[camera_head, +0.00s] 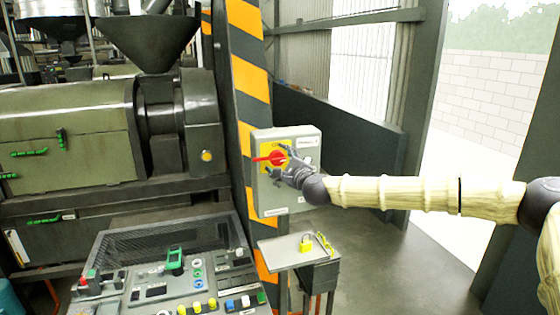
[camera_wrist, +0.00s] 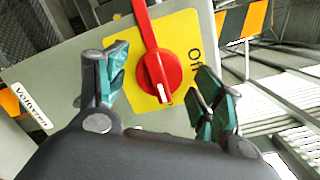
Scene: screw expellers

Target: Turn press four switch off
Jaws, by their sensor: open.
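The press switch is a red rotary knob with a long red handle (camera_wrist: 158,75) on a yellow plate (camera_wrist: 185,32), mounted on a grey box. In the wrist view the word "Off" shows on the plate to the right of the knob, and the handle points up and slightly left. In the head view the red handle (camera_head: 268,159) points left. My gripper (camera_wrist: 160,92) is open, with one teal-padded finger on each side of the knob. Whether a finger touches the knob I cannot tell. In the head view my gripper (camera_head: 280,162) partly covers the switch.
The grey switch box (camera_head: 300,203) stands beside an orange and black striped post (camera_head: 247,75). Below is a small shelf (camera_head: 280,250) with a yellow padlock (camera_head: 306,245). A control panel (camera_head: 150,285) and a green press (camera_head: 70,130) stand at left.

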